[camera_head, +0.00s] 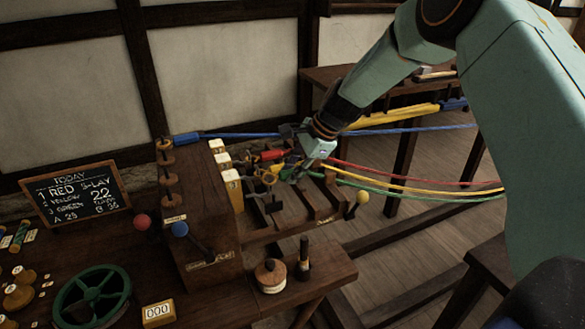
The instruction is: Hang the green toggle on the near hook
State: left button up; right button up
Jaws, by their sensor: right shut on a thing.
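My right gripper (291,173) reaches in from the upper right and is shut, low over the wooden hook frame. A small green end, which looks like the green toggle (317,174), shows beside its fingers, with the green rope (400,195) trailing right. The fingers hide most of it. The near hook seems to be the dark hook (268,182) beside the nearest cream block, just left of the fingertips; its exact shape is hard to tell. A red toggle (272,155) and a yellow piece (276,168) lie farther back, close to the gripper. My left gripper is not in view.
Blue, red and yellow ropes run right from the frame. A wooden post block (205,225) with red and blue knobs stands left of the hooks. A yellow-knobbed lever (361,198) stands at right. A green wheel (92,296) and chalkboard (76,193) are at left.

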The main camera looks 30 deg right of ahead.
jog(key=shift+a+f+b, duration=0.15)
jog(key=shift+f+b, duration=0.2)
jog(key=shift+f, duration=0.85)
jog(key=shift+r, duration=0.1)
jog(key=shift+f, duration=0.35)
jog(key=o, duration=1)
jog(key=shift+o, duration=0.2)
jog(key=shift+r, duration=0.1)
